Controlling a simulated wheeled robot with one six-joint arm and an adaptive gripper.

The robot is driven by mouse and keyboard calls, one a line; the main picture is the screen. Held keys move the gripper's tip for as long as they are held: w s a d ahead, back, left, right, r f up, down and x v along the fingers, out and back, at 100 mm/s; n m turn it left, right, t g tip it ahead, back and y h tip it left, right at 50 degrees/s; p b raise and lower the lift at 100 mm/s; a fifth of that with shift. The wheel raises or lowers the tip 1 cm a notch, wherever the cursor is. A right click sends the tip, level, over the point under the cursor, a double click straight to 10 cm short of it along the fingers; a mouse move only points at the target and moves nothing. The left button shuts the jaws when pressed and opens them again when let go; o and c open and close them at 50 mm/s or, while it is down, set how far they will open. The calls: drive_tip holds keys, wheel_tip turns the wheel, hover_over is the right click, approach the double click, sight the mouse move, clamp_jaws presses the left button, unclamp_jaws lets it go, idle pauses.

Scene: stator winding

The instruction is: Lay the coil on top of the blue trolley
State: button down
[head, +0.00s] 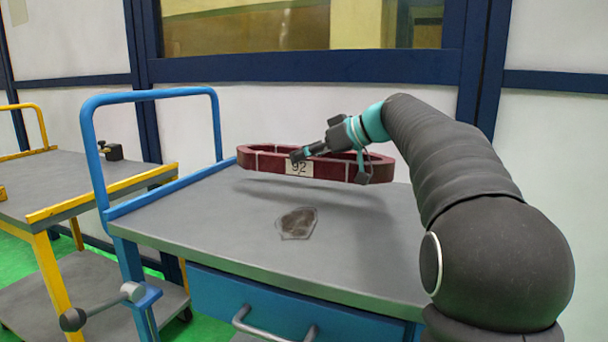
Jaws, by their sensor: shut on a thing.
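The coil (220,165) is a dark red elongated ring with a white label reading "92" on its near side. It is held level a little above the grey top of the blue trolley (190,225), and a shadow shows on the top beneath it. My gripper (330,165) reaches in from the right and is shut on the coil's near side, close to the label. One finger lies near the label and the other near the coil's right end. Part of the coil's far side is hidden behind my gripper.
A dark patch in a clear, flat piece (297,223) lies on the trolley top in front of the coil. The trolley's blue push handle (150,94) rises at the left. A yellow trolley (60,190) stands further left. A wall with a window is behind.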

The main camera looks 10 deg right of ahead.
drive_tip(key=w, duration=0.1)
drive_tip(key=w+f, duration=0.1)
drive_tip(key=w, duration=0.1)
drive_tip(key=shift+d+f, duration=0.3)
drive_tip(key=shift+f, duration=2)
drive_tip(key=c, duration=0.8)
unclamp_jaws()
drive_tip(key=shift+f, duration=0.1)
drive_tip(key=shift+c, duration=0.2)
drive_tip(key=shift+d, duration=0.1)
drive_tip(key=v, duration=1.2)
drive_tip(key=shift+b, duration=0.3)
